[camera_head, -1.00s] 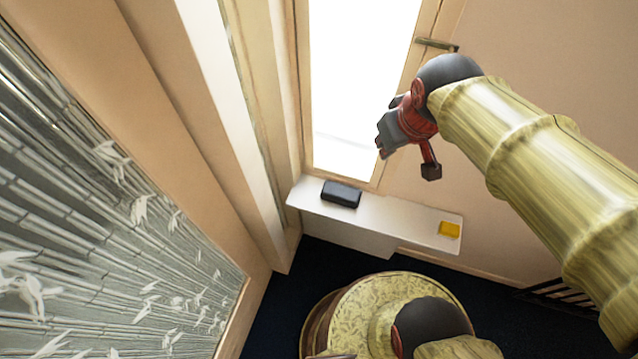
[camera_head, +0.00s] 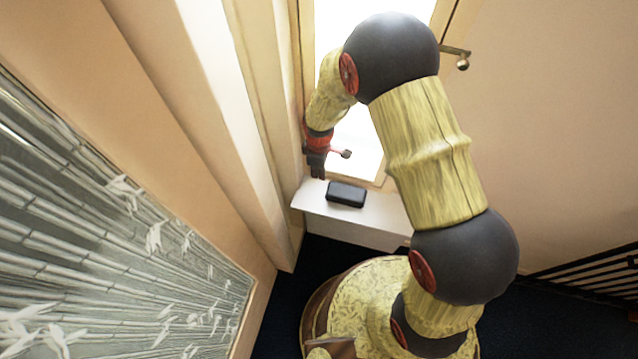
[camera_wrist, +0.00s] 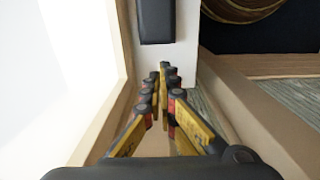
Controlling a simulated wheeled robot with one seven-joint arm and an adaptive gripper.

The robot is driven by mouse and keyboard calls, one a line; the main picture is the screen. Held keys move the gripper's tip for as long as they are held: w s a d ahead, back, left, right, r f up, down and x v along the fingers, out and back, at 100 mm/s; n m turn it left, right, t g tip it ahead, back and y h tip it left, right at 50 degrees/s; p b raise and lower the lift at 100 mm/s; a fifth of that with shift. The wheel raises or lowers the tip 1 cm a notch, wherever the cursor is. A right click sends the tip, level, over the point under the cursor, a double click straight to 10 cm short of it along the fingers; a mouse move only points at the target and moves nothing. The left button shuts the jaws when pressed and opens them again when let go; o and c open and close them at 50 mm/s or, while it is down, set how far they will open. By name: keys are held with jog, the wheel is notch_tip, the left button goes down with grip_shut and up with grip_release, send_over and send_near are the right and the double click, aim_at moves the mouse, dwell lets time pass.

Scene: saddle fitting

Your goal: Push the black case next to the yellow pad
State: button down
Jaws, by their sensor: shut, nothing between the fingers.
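The black case (camera_head: 346,194) lies on the left part of the white shelf (camera_head: 384,212) below the bright window in the head view. It also shows at the top of the wrist view (camera_wrist: 157,21). My gripper (camera_head: 317,176) is shut and empty, pointing down just left of the case and near the shelf's left end. In the wrist view my gripper's fingertips (camera_wrist: 164,68) are together, with a small gap in the picture between them and the case. The yellow pad is not seen now; my arm covers the shelf's right part in the head view.
A window frame (camera_head: 305,100) and wall stand close to my gripper on the left and behind. A door handle (camera_head: 458,54) is at the upper right. Dark floor (camera_head: 300,290) lies below the shelf. The shelf right of the case looks clear as far as it shows.

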aim_at(351, 194)
notch_tip(351, 194, down, 10)
jog(key=b, duration=0.3)
jog(key=shift+s, duration=0.1)
dwell(0.3)
jog(key=s+d, duration=0.1)
jog(key=d, duration=0.2)
jog(key=s+d+p, duration=0.1)
jog(key=d, duration=0.3)
jog(key=s+d+p, duration=0.1)
jog(key=s+d, duration=0.1)
jog(key=d, duration=0.1)
jog(key=shift+d, duration=0.4)
jog(key=shift+w, duration=0.1)
